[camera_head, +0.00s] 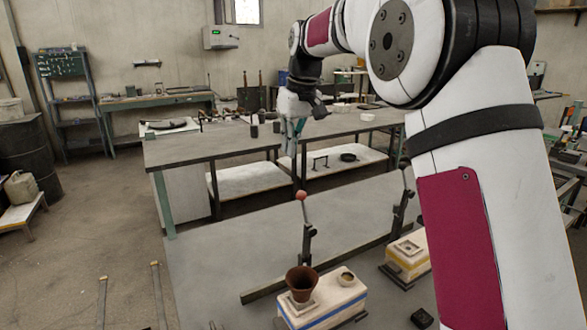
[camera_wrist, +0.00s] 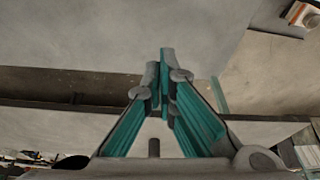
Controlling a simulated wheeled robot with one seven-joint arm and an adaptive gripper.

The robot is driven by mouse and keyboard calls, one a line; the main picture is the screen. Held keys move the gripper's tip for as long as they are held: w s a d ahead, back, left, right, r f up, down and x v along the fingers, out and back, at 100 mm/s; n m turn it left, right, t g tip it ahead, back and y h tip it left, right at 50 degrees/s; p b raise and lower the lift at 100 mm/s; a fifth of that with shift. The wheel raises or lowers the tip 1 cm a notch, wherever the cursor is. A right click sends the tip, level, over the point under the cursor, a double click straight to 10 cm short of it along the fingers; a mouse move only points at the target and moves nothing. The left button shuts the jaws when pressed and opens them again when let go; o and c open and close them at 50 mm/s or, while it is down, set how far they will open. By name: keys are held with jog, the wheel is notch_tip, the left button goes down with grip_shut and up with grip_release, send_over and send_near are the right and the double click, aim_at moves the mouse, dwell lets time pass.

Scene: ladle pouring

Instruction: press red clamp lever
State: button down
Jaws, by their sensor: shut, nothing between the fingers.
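The clamp lever with a red ball knob (camera_head: 301,195) stands upright on a dark post in the head view, behind a white block with a blue stripe (camera_head: 325,310). My gripper (camera_head: 299,135) is raised above and beyond the knob in that view, apart from it. The wrist view shows its teal fingers (camera_wrist: 167,62) brought together with nothing between them. The red knob is not seen in the wrist view.
A brown cup (camera_head: 301,283) sits on the blue-striped block. A second block with a yellow stripe (camera_head: 408,252) stands to the right beside another dark lever post (camera_head: 400,210). The grey tabletop (camera_head: 215,265) is clear on the left. A long workbench (camera_head: 215,148) lies behind.

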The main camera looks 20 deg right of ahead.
notch_tip(320, 180, down, 9)
jog(key=s+p, duration=0.1)
jog(key=p, duration=0.2)
jog(key=shift+s+d, duration=0.25)
jog(key=shift+s, duration=0.05)
jog(key=shift+s, duration=0.1)
dwell(0.3)
